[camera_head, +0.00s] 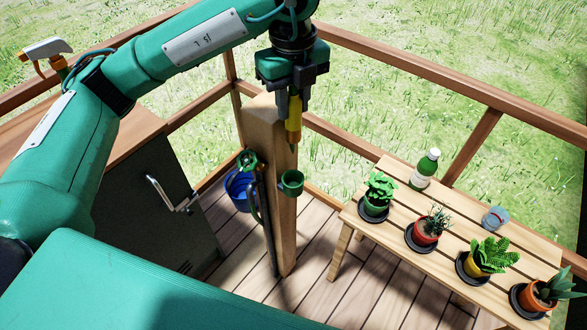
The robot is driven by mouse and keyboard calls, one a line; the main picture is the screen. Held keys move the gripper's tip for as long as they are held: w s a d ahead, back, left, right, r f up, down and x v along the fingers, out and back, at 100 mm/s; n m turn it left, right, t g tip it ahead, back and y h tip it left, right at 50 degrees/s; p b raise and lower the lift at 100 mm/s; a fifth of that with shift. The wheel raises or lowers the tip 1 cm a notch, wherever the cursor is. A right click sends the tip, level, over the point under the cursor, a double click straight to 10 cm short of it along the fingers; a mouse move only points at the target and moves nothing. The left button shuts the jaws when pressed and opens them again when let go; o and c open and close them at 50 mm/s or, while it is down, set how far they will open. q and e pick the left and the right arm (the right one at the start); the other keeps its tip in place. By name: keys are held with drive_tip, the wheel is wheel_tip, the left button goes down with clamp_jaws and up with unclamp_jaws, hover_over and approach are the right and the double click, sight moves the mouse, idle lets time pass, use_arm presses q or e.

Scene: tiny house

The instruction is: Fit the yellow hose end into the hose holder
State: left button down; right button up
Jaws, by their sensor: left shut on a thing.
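My left gripper (294,103) hangs at the top centre, fingers pointing down, shut on the yellow hose end (294,124). The hose end is upright with its green tip downward. It appears above the green cup-shaped holder (291,184) on the wooden post (284,225), with a gap between them in the picture. I take this cup as the hose holder; its opening faces up and looks empty. A green fitting (247,160) with a dark hose running down is on the post's left side. My right gripper is not in view.
A slatted bench (400,248) at the right holds several potted plants, a green-and-white bottle (425,169) and a clear cup (495,218). A blue bucket (240,190) is behind the post. A dark cabinet (150,212) stands left. Wooden railings (420,80) enclose the deck.

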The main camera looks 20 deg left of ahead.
sight(293, 123)
use_arm(q)
wheel_tip(293, 123, down, 17)
drive_tip(key=shift+f+p, duration=0.1)
drive_tip(key=shift+p, duration=0.2)
drive_tip(key=c, duration=1.1)
unclamp_jaws()
wheel_tip(293, 123, up, 11)
drive_tip(key=shift+r+b, duration=0.1)
drive_tip(key=shift+b, duration=0.2)
drive_tip(key=shift+r, duration=0.5)
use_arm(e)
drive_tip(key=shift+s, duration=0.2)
